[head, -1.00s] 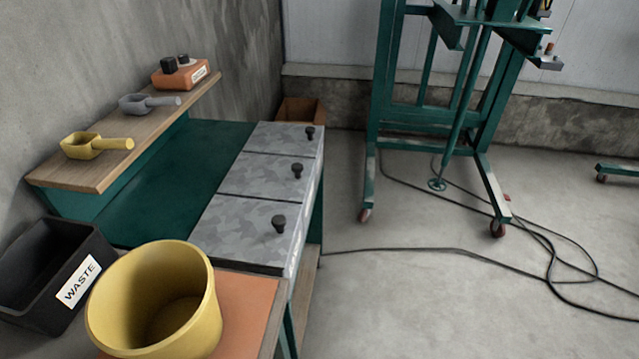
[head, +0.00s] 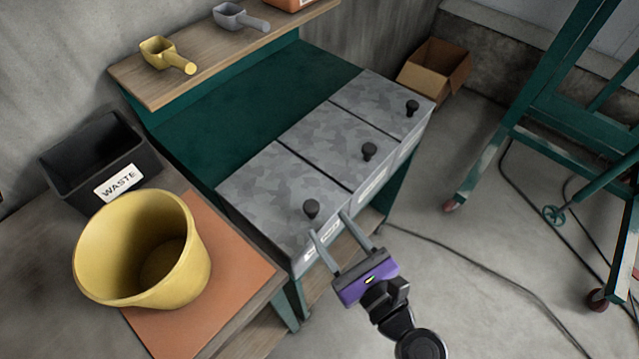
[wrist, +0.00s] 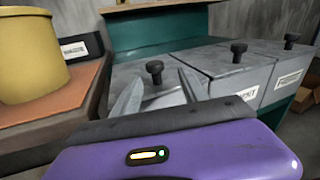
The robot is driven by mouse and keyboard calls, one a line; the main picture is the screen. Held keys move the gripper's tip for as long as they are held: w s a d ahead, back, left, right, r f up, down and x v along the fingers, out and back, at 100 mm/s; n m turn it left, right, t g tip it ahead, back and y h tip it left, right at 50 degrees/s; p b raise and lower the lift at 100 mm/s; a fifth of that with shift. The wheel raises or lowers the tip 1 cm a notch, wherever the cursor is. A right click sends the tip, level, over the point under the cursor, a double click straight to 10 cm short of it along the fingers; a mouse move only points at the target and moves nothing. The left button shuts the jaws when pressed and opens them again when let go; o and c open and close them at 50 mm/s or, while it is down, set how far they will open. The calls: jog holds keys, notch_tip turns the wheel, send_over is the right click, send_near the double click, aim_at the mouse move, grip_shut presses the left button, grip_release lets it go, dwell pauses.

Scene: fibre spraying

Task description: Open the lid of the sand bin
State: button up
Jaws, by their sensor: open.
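Three grey mottled metal bins stand in a row, each with a closed lid and a black knob: the near lid (head: 262,195), the middle lid (head: 345,143) and the far lid (head: 385,100). I cannot read which label says sand; the middle bin's label (wrist: 247,94) seems to end in "ENT". My gripper (head: 328,223) is open and empty at the front edge of the near bin. Its fingers point toward the near knob (head: 311,208), apart from it in the head view. In the wrist view the near knob (wrist: 154,71) shows beyond and between the fingertips.
A yellow bucket (head: 105,245) stands on an orange mat (head: 235,262) at left, beside a black waste box (head: 75,185). A shelf (head: 215,55) with a yellow scoop (head: 165,55) and a grey scoop (head: 240,17) runs behind. A green wheeled frame (head: 545,130) stands at right.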

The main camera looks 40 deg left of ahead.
aim_at(307, 201)
jog(key=shift+w+a+r+m+g+y, duration=0.1)
jog(key=shift+a+r+m+g+y, duration=0.15)
jog(key=shift+a, duration=0.3)
jog(key=shift+w+a+r+m+g+y, duration=0.15)
jog(key=shift+a+r, duration=0.2)
jog(key=shift+a, duration=0.2)
jog(key=x, duration=0.7)
jog(key=shift+a+f+p, duration=0.1)
jog(key=shift+a+p, duration=0.1)
jog(key=shift+p, duration=0.1)
jog(key=shift+c, duration=0.4)
grip_shut()
